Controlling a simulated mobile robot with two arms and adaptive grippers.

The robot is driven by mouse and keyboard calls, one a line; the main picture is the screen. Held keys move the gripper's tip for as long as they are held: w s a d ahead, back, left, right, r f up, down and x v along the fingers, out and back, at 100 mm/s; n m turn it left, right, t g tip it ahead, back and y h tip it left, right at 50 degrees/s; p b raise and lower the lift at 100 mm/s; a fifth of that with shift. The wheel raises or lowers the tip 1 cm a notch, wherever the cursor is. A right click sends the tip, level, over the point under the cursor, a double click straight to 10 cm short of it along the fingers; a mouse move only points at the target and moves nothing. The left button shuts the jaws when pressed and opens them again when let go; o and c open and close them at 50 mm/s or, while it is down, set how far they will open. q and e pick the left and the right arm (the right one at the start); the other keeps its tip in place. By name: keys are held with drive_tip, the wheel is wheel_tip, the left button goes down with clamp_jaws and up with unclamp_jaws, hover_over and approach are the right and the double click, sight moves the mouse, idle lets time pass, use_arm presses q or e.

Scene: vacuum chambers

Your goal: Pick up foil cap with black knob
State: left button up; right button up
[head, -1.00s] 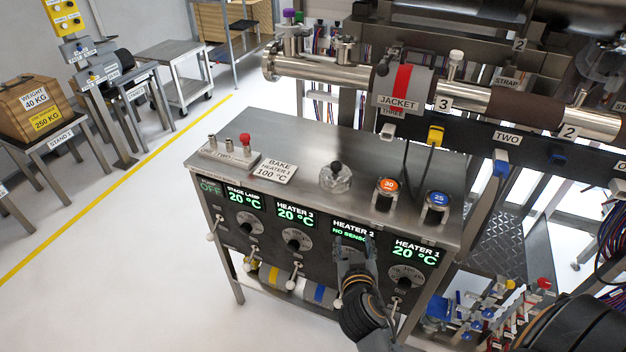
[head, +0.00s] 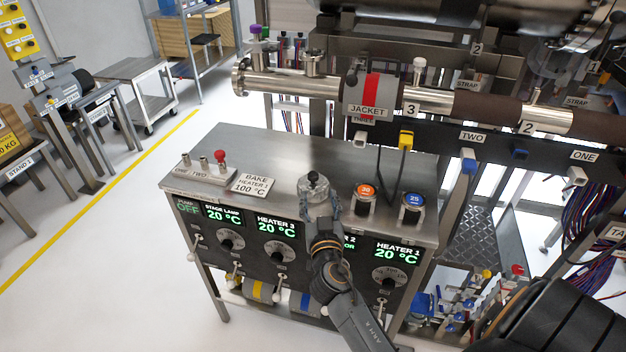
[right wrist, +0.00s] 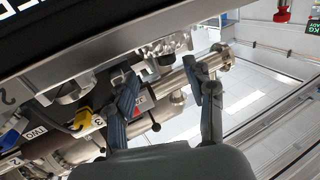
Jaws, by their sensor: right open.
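The foil cap (head: 316,190), crumpled silver with a black knob on top, stands upright on the steel cabinet top near its front edge. In the right wrist view the foil cap (right wrist: 165,46) shows just beyond the fingertips. My right gripper (head: 319,204) is open at the front of the cap, with a finger toward each side of it in the head view. Whether the fingers touch the foil, I cannot tell. The right gripper (right wrist: 161,78) shows both fingers apart in the wrist view. My left gripper is not in view.
Right of the cap stand an orange-topped holder (head: 365,197) and a blue-topped holder (head: 413,206). Left are a BAKE HEATER sign (head: 254,184) and a small plate with a red knob (head: 219,160). Steel pipes with a jacket (head: 369,100) run behind. Dials and levers line the cabinet front.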

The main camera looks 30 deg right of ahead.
sight(313, 181)
drive_tip(key=x, duration=0.3)
drive_tip(key=shift+w+r+p, duration=0.15)
drive_tip(key=shift+w+p, duration=0.1)
drive_tip(key=shift+p, duration=0.15)
drive_tip(key=p+x, duration=0.1)
drive_tip(key=x, duration=0.3)
drive_tip(key=shift+w+a+p, duration=0.25)
drive_tip(key=shift+p, duration=0.1)
drive_tip(key=shift+w+d, duration=0.15)
drive_tip(key=shift+w, duration=0.05)
drive_tip(key=shift+c, duration=0.4)
drive_tip(key=c, duration=0.9)
